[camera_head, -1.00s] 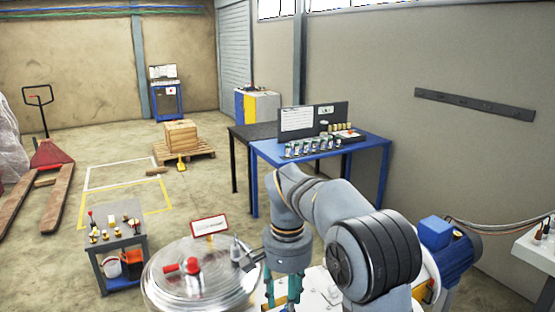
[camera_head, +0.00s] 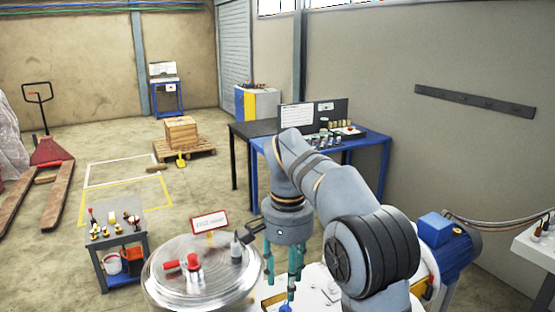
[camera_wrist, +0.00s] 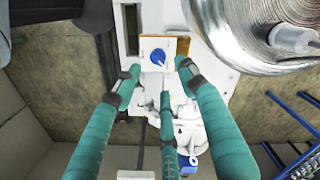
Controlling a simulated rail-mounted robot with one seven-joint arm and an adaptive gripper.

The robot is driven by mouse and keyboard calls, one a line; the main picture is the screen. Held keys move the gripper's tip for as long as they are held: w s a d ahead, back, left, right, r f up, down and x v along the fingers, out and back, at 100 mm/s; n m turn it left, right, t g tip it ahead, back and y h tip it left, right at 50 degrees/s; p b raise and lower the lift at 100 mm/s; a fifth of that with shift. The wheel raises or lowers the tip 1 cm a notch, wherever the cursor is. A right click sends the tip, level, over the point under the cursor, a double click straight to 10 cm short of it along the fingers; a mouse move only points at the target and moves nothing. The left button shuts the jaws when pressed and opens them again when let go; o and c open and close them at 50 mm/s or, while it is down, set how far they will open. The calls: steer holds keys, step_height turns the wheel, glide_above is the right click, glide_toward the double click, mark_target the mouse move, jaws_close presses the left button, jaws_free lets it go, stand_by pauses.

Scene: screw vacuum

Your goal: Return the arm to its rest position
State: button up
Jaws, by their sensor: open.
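My gripper (camera_head: 284,277) hangs pointing down from my bent arm, just right of the round metal vessel (camera_head: 200,288) in the head view. Its teal fingers also show in the wrist view (camera_wrist: 160,85), spread apart with nothing held between them. Below them in the wrist view is a blue knob (camera_wrist: 158,57) on a white plate, apart from the fingers as far as I can tell. Part of the white machine top (camera_wrist: 215,20) is hidden by my fingers.
The vessel has a red-handled fitting (camera_head: 190,263) and a grey nozzle (camera_head: 237,247) on its lid. A small tool cart (camera_head: 118,243) stands left. A blue workbench (camera_head: 365,142) with small bottles is behind my arm. A blue motor (camera_head: 450,248) sits right. Open floor lies at the left middle.

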mark_target(285, 303)
step_height(285, 303, up, 5)
steer(key=shift+n, duration=0.3)
step_height(285, 303, down, 12)
steer(key=shift+r, duration=0.2)
steer(key=shift+a+r+n+p, duration=0.1)
steer(key=shift+n+p, duration=0.4)
steer(key=shift+n, duration=0.2)
steer(key=n+p, duration=0.1)
steer(key=n, duration=0.2)
steer(key=n+p, duration=0.1)
steer(key=n, duration=0.3)
steer(key=shift+a, duration=0.15)
steer(key=n+p, duration=0.1)
steer(key=n, duration=0.3)
steer(key=shift+s+n, duration=0.1)
steer(key=shift+n, duration=0.3)
steer(key=n, duration=0.4)
steer(key=shift+a+p, duration=0.1)
steer(key=shift+p, duration=0.25)
